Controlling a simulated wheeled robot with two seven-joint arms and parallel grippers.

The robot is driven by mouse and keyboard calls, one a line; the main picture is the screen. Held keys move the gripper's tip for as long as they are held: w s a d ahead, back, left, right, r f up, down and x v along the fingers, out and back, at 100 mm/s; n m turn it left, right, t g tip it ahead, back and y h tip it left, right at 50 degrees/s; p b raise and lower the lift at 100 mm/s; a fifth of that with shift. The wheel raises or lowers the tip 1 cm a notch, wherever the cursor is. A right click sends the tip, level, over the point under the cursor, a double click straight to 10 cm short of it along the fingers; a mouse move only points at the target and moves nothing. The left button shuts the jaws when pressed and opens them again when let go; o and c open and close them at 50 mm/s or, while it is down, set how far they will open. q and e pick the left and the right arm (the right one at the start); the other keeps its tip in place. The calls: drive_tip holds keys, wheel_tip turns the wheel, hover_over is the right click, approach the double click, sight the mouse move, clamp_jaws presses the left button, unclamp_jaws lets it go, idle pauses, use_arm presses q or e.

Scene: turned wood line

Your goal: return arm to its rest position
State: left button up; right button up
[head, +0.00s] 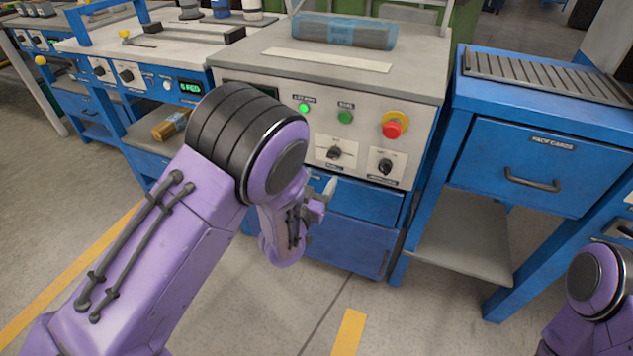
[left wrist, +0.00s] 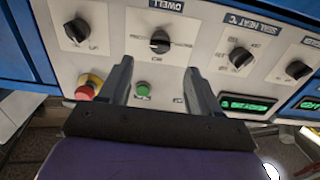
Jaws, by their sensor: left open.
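My left arm, purple with a black ribbed elbow, reaches from the lower left of the head view. My left gripper (head: 322,198) is in front of the machine's blue lower cabinet, below the knobs of the control panel (head: 322,128). In the left wrist view the two dark fingers of the left gripper (left wrist: 160,68) are spread apart with nothing between them. The control panel (left wrist: 200,58) shows behind them. Part of my right arm (head: 592,285) shows at the lower right of the head view; its gripper is out of view.
A red stop button (head: 392,126) and a dwell knob (left wrist: 160,42) are on the panel. A blue wrapped bundle (head: 343,31) lies on the machine top. A blue cabinet (head: 535,165) stands at right. Grey floor with a yellow line (head: 349,333) is open in front.

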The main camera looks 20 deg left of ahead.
use_arm(q)
drive_tip(key=shift+s, duration=0.6)
drive_tip(key=s+a+f+n+g+y, duration=0.2)
drive_tip(key=s+a+f+g, duration=0.15)
drive_tip(key=s+f, duration=0.3)
drive_tip(key=s+a+f+n+g+y, duration=0.1)
drive_tip(key=s+a+f+n+g, duration=0.2)
drive_tip(key=s+f, duration=0.4)
drive_tip(key=s+a+f+n+g, duration=0.15)
drive_tip(key=s+f+g, duration=0.35)
drive_tip(key=s, duration=0.6)
drive_tip(key=s+a+f+n+g, duration=0.1)
drive_tip(key=s+a+f+g, duration=0.15)
drive_tip(key=s+f, duration=0.65)
wheel_tip(320, 180, up, 17)
drive_tip(key=s+y+p, duration=0.1)
drive_tip(key=s+p, duration=0.1)
drive_tip(key=p, duration=1.3)
drive_tip(key=shift+r+g+p, duration=0.15)
drive_tip(key=shift+g+p, duration=0.25)
